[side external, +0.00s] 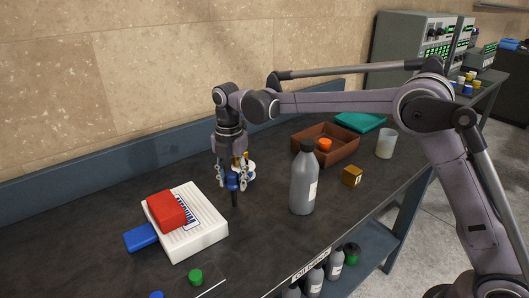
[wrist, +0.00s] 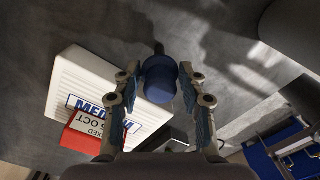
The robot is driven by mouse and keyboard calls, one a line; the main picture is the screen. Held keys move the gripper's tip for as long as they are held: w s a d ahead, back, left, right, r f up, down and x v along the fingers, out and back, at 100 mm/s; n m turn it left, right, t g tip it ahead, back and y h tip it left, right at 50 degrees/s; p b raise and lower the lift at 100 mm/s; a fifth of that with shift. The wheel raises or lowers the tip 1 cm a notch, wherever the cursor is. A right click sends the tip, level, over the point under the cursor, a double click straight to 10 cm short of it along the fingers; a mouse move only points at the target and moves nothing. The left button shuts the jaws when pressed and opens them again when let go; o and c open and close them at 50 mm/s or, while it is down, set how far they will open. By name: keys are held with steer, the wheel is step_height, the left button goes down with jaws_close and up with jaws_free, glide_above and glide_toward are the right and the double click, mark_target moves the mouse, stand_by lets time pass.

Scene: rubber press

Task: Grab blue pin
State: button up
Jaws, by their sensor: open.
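The blue pin (wrist: 160,80) has a rounded blue body and a thin dark tip. In the wrist view it lies between the two fingers of my gripper (wrist: 159,72), with its tip pointing toward the top of the picture. In the side external view my gripper (side external: 234,186) points down over the table, left of the grey bottle. The blue pin (side external: 232,182) shows between its fingers there, partly hidden by them, with a dark part below. My gripper is open around it; I cannot tell whether the fingers touch it.
A white box (side external: 206,236) with a red block (side external: 167,209) on it and a blue block (side external: 140,238) beside it are at left. The grey bottle (side external: 303,185) stands close at right. A brown tray (side external: 345,148), amber cube (side external: 352,176) and pale cup (side external: 386,144) are farther right.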

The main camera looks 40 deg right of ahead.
mark_target(235, 205)
step_height(235, 205, down, 5)
steer(key=shift+r, duration=0.1)
jaws_close()
stand_by(0.4)
